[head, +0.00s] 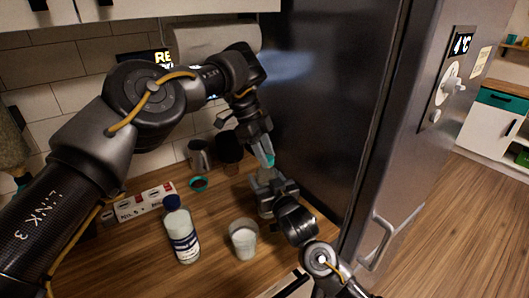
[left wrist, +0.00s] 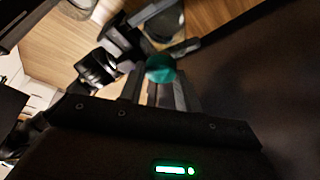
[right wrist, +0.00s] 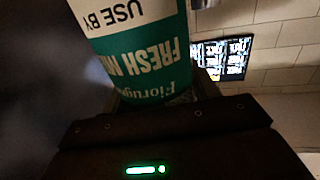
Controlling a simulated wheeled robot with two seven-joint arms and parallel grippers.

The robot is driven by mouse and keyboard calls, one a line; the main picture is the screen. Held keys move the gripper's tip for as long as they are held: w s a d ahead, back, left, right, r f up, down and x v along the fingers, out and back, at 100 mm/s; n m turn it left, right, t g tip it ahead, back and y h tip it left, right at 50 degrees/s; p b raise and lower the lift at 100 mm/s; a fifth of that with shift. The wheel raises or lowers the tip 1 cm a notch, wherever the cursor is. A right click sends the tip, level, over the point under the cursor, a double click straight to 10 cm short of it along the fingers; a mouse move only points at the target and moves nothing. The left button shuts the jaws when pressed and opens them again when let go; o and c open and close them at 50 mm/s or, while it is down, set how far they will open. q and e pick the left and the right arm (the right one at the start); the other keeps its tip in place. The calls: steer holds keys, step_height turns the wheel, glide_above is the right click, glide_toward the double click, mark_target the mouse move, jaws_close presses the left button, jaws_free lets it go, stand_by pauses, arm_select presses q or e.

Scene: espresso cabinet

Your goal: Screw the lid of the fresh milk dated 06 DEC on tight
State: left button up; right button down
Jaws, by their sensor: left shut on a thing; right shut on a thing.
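A milk bottle with a teal and white label (right wrist: 140,55) reading "FRESH MILK" and "USE BY" fills the right wrist view; its date is out of frame. My right gripper (head: 267,190) is shut on its body, beside the fridge. My left gripper (head: 265,152) points down from above, shut on the teal lid (head: 269,160). The lid also shows between its fingertips in the left wrist view (left wrist: 161,68). The lid is at the bottle's top, directly above my right gripper; I cannot tell how tightly it sits. Most of the bottle is hidden in the head view.
A blue-capped bottle (head: 181,232) and a glass of white liquid (head: 243,240) stand at the front of the counter. A white carton (head: 146,202), a teal-rimmed dark round item (head: 198,184) and a metal jug (head: 199,155) are behind. The fridge (head: 402,120) closes off the right.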

arm_select(q)
steer(key=shift+d+m, duration=0.1)
steer(key=shift+m, duration=0.4)
arm_select(e)
steer(key=shift+s+f, duration=0.1)
steer(key=shift+f, duration=0.3)
steer(key=shift+a, duration=0.1)
arm_select(q)
steer(key=o, duration=1)
steer(key=shift+r, duration=2.35)
